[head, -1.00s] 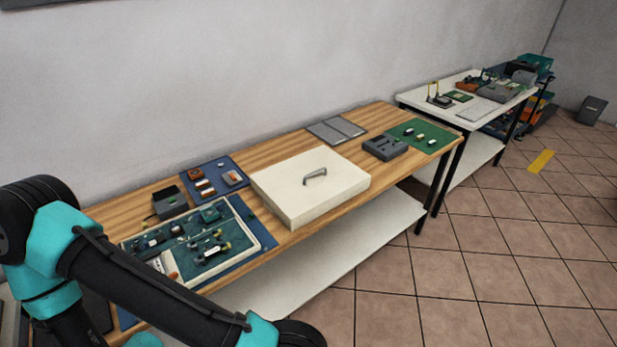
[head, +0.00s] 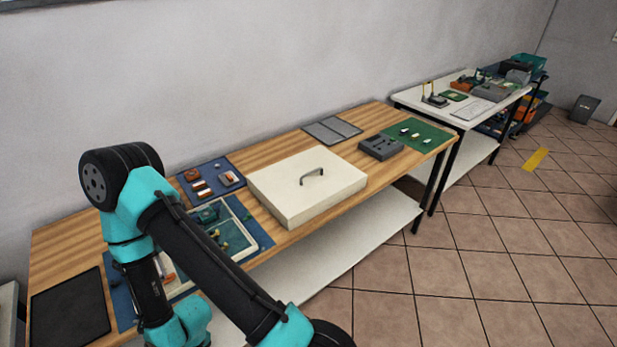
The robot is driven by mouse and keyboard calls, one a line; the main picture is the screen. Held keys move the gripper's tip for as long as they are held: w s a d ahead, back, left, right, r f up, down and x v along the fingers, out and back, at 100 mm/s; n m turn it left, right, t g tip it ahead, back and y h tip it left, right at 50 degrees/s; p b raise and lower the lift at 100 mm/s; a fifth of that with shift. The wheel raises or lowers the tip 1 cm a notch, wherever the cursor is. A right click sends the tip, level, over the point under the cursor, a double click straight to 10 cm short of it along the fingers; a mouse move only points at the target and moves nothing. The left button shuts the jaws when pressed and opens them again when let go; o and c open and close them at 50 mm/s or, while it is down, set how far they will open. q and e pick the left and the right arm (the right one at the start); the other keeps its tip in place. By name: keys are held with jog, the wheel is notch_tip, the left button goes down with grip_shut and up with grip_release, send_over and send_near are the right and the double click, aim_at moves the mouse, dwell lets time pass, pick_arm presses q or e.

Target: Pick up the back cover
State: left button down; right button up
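The likely back cover is a cream, shallow box-like panel (head: 290,203) with a dark grey handle (head: 312,174) on top. It lies flat on the wooden bench (head: 65,240), right of the open tray of parts. Nothing touches its handle. One of my teal and black arms fills the lower left, but its gripper is outside the picture. My other gripper does not show either.
My arm partly hides the white-rimmed parts tray (head: 247,211). A blue mat (head: 221,167) with small parts, grey flat panels (head: 332,130), a dark grey device (head: 381,147) and a green mat (head: 432,136) share the bench. A black mat (head: 70,309) lies front left.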

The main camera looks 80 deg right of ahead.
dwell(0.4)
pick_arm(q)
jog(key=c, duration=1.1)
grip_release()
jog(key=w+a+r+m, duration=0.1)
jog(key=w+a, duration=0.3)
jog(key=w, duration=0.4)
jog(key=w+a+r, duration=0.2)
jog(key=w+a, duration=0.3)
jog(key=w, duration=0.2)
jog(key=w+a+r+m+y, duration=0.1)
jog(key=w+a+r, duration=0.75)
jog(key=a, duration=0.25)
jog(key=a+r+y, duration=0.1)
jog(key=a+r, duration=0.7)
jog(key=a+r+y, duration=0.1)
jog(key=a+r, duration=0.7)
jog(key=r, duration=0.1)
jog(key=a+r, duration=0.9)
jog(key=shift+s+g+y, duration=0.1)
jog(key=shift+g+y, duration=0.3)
